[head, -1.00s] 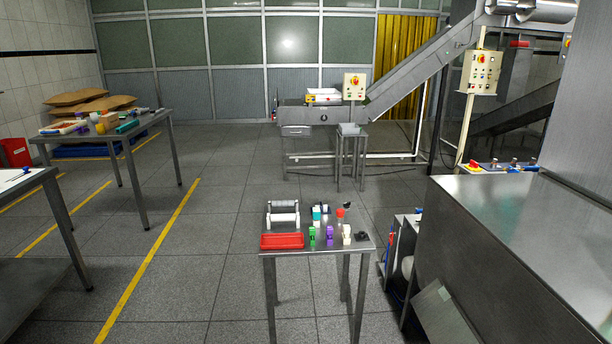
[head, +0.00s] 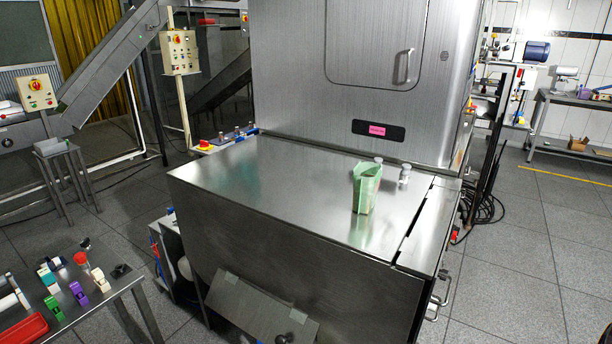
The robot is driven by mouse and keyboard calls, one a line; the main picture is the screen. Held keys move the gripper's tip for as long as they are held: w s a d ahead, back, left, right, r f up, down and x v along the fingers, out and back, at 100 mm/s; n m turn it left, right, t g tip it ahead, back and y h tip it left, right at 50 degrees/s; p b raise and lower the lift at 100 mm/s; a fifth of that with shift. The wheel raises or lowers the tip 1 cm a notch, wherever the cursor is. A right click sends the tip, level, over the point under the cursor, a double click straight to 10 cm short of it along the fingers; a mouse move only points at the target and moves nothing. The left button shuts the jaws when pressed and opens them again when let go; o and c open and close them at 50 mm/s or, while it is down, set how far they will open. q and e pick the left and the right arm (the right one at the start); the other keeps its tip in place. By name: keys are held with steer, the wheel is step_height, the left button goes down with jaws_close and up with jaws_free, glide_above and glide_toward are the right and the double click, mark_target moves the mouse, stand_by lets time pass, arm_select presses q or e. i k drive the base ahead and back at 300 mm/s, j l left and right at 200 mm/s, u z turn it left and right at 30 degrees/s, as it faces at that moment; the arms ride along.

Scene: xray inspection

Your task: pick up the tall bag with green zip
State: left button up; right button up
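A tall green bag (head: 366,188) stands upright on the bare steel top of the large machine (head: 270,190), right of the picture's middle. It is pale green and its top edge is uneven. I cannot make out its zip at this size. Neither of my grippers shows in the head view.
Two small pale jars (head: 404,174) stand just behind the bag. The steel top left of the bag is clear. A tall steel cabinet (head: 290,70) rises behind it. A small table with a red tray (head: 24,330) is at lower left. Floor is open at right.

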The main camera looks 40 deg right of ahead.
mark_target(366, 176)
steer(key=i+j+z, duration=0.15)
steer(key=z, duration=0.2)
steer(key=i+j+z, duration=0.1)
steer(key=z, duration=0.25)
steer(key=i+j+z, duration=0.1)
steer(key=j+z, duration=0.2)
